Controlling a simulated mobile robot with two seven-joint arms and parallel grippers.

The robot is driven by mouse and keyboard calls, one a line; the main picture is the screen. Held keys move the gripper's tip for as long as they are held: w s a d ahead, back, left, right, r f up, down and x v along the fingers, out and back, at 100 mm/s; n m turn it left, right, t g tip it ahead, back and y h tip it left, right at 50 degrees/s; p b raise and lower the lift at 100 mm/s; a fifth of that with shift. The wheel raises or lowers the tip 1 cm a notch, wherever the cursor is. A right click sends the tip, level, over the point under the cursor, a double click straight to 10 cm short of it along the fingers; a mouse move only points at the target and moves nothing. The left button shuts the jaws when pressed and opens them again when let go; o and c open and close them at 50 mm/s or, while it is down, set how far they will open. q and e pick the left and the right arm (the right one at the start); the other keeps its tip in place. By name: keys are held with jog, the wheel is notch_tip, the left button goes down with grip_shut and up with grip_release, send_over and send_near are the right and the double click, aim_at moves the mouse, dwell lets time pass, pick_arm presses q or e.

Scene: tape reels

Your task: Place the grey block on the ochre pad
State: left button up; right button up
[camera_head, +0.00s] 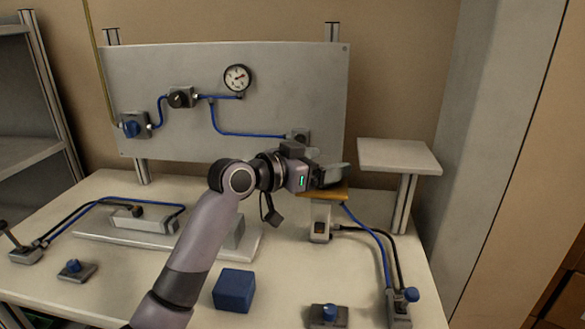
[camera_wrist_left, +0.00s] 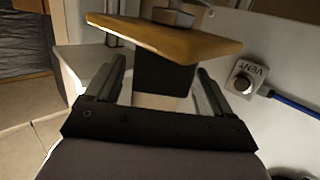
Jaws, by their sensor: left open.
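The ochre pad (camera_head: 338,195) sits on a short pale stand right of the table's middle. It also shows in the left wrist view (camera_wrist_left: 165,36), which appears upside down. My left gripper (camera_head: 332,177) is just above the pad, its fingers apart. In the left wrist view, a dark block (camera_wrist_left: 164,78), apparently the shaded grey block, is between the fingers against the pad's upper side. It seems to rest on the pad, but the contact line is hidden by the pad's edge. The head view does not show the block clearly. My right gripper is not in view.
A blue block (camera_head: 234,290) lies on the front of the table. A grey panel (camera_head: 270,80) with gauge and tubes stands behind. A raised pale shelf (camera_head: 399,155) is right of the gripper. Blue and black tubes run right of the pad. A pale base plate (camera_head: 100,229) lies left.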

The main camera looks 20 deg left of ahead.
pick_arm(q)
jog(key=b+v, duration=0.1)
jog(key=v, duration=0.9)
jog(key=shift+f, duration=0.1)
